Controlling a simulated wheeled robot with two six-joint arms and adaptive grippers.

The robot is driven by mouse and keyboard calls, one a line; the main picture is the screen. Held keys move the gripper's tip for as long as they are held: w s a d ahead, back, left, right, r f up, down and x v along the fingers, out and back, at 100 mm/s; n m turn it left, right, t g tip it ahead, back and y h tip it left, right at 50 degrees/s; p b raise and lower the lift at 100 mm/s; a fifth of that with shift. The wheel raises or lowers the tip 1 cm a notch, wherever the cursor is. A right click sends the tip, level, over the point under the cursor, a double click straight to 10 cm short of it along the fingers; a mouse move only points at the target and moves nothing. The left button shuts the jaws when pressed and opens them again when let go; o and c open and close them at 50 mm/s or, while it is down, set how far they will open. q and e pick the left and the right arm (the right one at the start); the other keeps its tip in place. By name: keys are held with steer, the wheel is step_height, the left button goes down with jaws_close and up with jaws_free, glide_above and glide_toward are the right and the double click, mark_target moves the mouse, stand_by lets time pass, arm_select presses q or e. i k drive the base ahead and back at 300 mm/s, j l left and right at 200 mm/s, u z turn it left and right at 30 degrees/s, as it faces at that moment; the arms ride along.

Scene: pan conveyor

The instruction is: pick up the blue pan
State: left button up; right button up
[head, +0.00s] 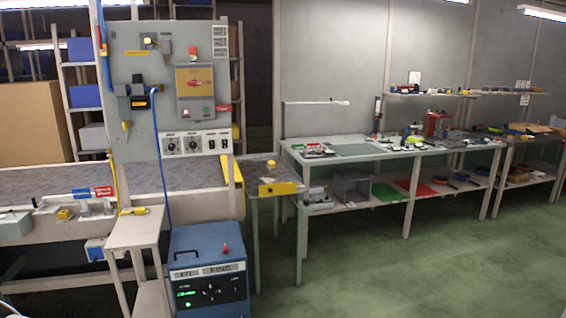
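I cannot make out a blue pan in the head view. Small items on the far benches are too small to tell apart. Neither my left nor my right gripper is in view.
A conveyor (190,177) runs behind a grey control panel (135,60) at left. A blue machine box (208,275) and a small stand (136,232) are in front. Blue bins (82,48) sit on a rack. Workbenches (357,150) line the back wall. Green floor (430,270) is clear at right.

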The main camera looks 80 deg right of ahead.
mark_target(459, 176)
steer(key=z, duration=3.95)
